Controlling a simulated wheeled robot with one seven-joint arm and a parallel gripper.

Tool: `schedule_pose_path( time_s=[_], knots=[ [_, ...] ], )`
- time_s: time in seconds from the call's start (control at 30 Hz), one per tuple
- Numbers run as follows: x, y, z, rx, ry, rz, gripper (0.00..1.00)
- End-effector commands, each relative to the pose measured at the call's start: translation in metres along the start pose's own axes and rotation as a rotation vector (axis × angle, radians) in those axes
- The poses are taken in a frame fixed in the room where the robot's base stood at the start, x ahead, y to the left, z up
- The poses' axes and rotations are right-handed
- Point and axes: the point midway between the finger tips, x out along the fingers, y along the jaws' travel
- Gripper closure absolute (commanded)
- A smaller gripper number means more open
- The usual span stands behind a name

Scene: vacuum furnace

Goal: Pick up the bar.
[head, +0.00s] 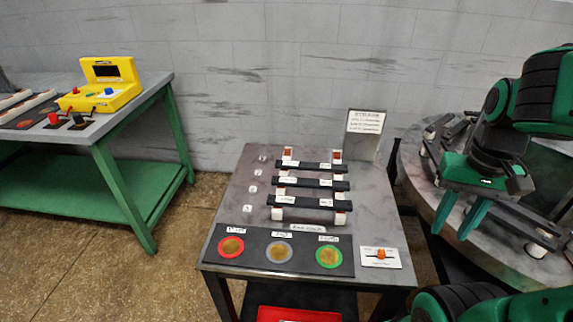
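Three dark bars with small white labels lie across a rack on the grey table: a far bar (311,167), a middle bar (300,184) and a near bar (300,202). The rack has white end blocks (277,214). More dark bars (452,131) lie on the round grey turntable (413,160) at the right. Which one is the task's bar, I cannot tell. My gripper (451,234) points down at the right, over or in front of the turntable's left edge. Its two green fingers are apart with nothing visible between them. My arm hides part of the turntable.
The grey table (232,190) carries a black panel with red, grey and green rings (329,257), a slider plate (381,257) and an upright sign (366,122). A red tray (300,315) sits below. A green bench (120,175) with a yellow console (110,85) stands left; floor between is clear.

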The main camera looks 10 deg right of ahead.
Motion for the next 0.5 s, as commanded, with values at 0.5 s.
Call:
schedule_pose_path(
  time_s=[0.5],
  knots=[
    [-0.012,-0.007,-0.010,-0.099,0.021,-0.021,0.53]
  ],
)
